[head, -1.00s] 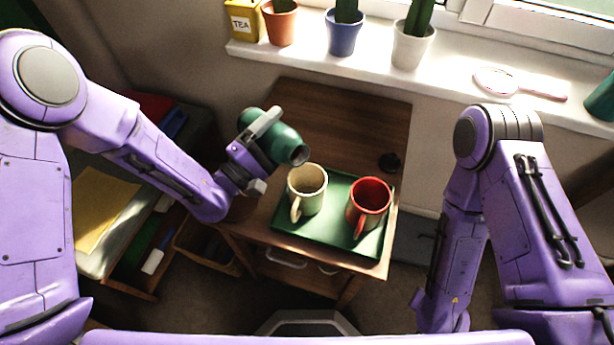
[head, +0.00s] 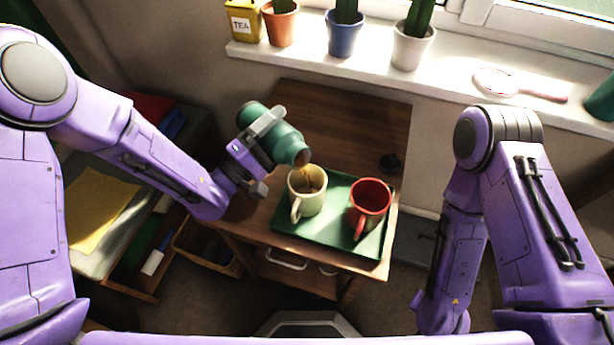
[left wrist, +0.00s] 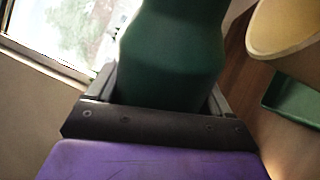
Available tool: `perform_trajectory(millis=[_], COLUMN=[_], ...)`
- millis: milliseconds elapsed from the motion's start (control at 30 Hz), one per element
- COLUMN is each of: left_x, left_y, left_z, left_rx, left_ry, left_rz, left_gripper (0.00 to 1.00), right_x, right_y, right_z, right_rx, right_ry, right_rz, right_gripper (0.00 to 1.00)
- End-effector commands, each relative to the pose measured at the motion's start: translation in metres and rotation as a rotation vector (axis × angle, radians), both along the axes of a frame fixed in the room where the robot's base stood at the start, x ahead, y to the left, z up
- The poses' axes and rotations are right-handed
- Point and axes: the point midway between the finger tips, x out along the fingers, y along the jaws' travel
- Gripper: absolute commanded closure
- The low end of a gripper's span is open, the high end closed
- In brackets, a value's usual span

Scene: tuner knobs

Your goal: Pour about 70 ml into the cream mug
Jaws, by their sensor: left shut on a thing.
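My left gripper (head: 258,137) is shut on a green flask (head: 281,139), which it holds tilted with its mouth just above the cream mug. In the left wrist view the flask (left wrist: 170,60) sits between the fingers. A thin brown stream runs from the flask's mouth into the cream mug (head: 306,199), and brown liquid shows inside it. The cream mug's rim also shows in the left wrist view (left wrist: 285,50). The mug stands upright on the left of a green tray (head: 325,237). The fingers of my right gripper are not visible; only my right arm shows.
A red mug (head: 369,203) stands on the tray, right of the cream mug. Potted cacti stand on the windowsill (head: 450,75) behind.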

Motion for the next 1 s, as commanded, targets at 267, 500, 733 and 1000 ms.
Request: perform_trajectory(millis=[267,500,733,1000], left_x=[0.0040,0.0053,0.0056,0.0056], left_y=[0.0020,0.0026,0.0028,0.0028], left_z=[0.0014,0.0025,0.0032,0.0040], left_rx=[0.000,0.007,0.012,0.018], left_ry=[-0.004,-0.013,-0.018,-0.025], left_rz=[0.001,0.001,0.001,0.001], left_gripper=[0.76,0.76,0.76,0.76], right_x=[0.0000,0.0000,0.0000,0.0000], right_y=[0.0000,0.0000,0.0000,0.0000], right_z=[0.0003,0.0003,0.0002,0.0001], right_rx=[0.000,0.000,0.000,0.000], right_ry=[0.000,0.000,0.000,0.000], right_rz=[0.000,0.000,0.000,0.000], right_gripper=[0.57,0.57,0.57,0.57])
